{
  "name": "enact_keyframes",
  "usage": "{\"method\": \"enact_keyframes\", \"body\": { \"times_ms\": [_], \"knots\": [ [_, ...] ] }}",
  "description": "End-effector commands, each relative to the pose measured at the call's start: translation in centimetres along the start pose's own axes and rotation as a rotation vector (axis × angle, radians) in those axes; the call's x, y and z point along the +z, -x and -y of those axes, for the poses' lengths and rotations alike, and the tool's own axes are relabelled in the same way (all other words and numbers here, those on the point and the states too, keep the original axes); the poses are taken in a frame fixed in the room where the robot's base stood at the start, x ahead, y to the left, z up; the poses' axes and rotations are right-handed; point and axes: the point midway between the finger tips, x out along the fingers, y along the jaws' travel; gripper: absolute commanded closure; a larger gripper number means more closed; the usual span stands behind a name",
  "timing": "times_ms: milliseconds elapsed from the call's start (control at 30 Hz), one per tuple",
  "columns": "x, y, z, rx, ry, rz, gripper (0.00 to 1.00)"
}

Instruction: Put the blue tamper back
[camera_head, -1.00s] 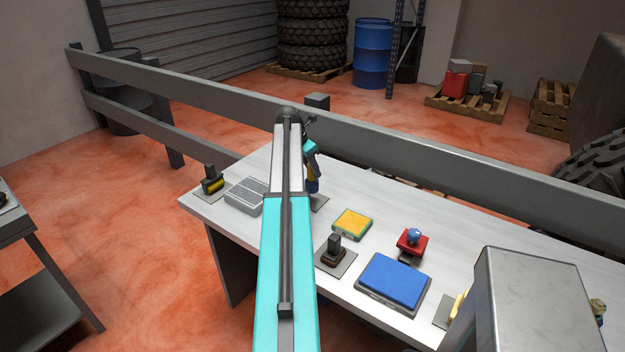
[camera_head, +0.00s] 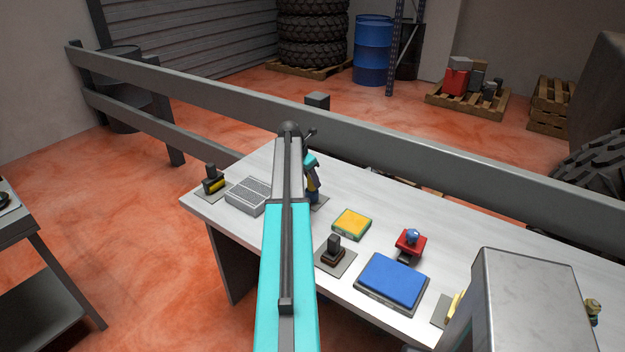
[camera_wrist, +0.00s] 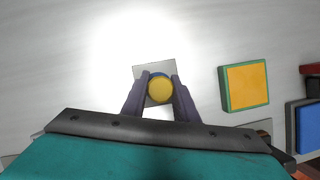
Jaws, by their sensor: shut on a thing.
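My gripper (camera_head: 313,186) is at the far left part of the white workbench, pointing down, partly behind my own arm. In the wrist view its two dark fingers (camera_wrist: 159,92) are closed on either side of the tamper (camera_wrist: 159,89), which shows a round yellow top with a blue rim. In the head view the tamper's blue lower part (camera_head: 314,199) shows below the fingers. A grey square plate (camera_wrist: 140,71) lies under it, and it also shows in the head view (camera_head: 323,202). I cannot tell whether the tamper touches the plate.
On the white bench (camera_head: 380,212) stand a grey box (camera_head: 247,197), a yellow-and-green pad (camera_head: 351,224), a dark stamp-like tool (camera_head: 333,250) on a plate, a blue pad (camera_head: 393,281) and a red block (camera_head: 411,243). A yellow-marked tool (camera_head: 212,182) stands at the left corner. A grey rail (camera_head: 420,140) runs behind.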

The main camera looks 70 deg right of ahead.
Motion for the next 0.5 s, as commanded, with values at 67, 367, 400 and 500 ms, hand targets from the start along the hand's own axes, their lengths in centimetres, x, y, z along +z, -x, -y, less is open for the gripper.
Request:
{"method": "enact_keyframes", "body": {
  "times_ms": [67, 367, 400, 500],
  "knots": [
    [-0.02, -0.11, 0.0, 0.0, 0.0, 0.001, 1.0],
    [-0.1, -0.27, 0.01, 0.0, 0.0, 0.0, 0.55],
    [-0.09, -0.27, 0.01, 0.0, 0.0, 0.0, 0.55],
    [-0.09, -0.27, 0.02, 0.0, 0.0, 0.0, 0.55]
  ]
}}
